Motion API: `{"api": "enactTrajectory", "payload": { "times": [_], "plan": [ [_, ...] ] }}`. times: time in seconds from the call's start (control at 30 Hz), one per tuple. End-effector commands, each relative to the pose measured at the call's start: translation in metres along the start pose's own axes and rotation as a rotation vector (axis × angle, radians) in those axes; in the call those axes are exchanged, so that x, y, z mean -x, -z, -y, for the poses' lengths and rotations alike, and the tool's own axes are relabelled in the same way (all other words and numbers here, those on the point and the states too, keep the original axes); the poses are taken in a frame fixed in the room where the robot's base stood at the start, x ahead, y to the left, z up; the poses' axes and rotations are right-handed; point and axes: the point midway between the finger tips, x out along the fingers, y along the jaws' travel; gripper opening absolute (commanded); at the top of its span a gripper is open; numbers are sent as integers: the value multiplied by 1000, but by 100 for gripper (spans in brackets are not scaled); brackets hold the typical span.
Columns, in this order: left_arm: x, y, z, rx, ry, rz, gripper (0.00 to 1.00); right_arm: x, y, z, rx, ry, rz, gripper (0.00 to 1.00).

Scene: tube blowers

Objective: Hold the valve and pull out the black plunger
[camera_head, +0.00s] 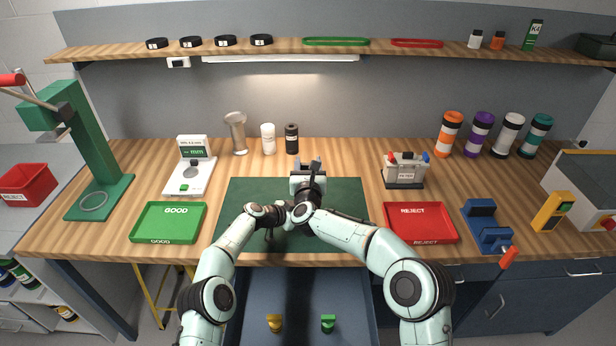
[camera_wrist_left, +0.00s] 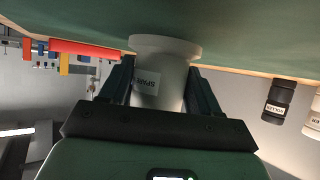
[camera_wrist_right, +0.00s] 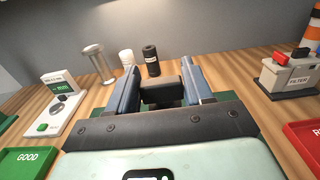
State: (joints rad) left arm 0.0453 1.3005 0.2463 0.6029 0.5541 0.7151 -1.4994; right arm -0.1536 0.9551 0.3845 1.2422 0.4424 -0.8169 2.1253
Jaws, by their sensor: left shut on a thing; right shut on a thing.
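In the left wrist view, my left gripper (camera_wrist_left: 160,88) is shut on a pale cylinder with a wide flange and a small printed label, which I take as the valve (camera_wrist_left: 165,46). Its flanged end is at the green mat. In the right wrist view, my right gripper (camera_wrist_right: 160,88) is shut on a black piece, apparently the black plunger (camera_wrist_right: 161,96). In the head view, my right gripper (camera_head: 308,165) is above the middle of the mat, and my left gripper (camera_head: 286,213) is just nearer and lower. My arms hide most of the valve; whether plunger and valve are joined cannot be told.
The green mat (camera_head: 345,200) is otherwise clear. A green GOOD tray (camera_head: 168,221) lies left and a red REJECT tray (camera_head: 420,222) right. A gauge (camera_head: 190,175), metal tube (camera_head: 236,132), white bottle (camera_head: 268,138) and black bottle (camera_head: 291,138) stand behind. An open drawer (camera_head: 300,320) is below.

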Motion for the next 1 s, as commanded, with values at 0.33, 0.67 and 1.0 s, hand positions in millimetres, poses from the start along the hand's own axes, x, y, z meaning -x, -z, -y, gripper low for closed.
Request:
{"api": "enactTrajectory", "payload": {
  "times": [0.33,0.67,1.0],
  "plan": [
    [0,1,0,0,0,-1,65,0,-6,0,-1,-1,0,14],
    [0,0,0,0,0,0,92,0,-6,0,-1,-1,0,14],
    [20,0,1,2,1,-1,92,0,-6,0,-1,-1,0,14]
  ]
}}
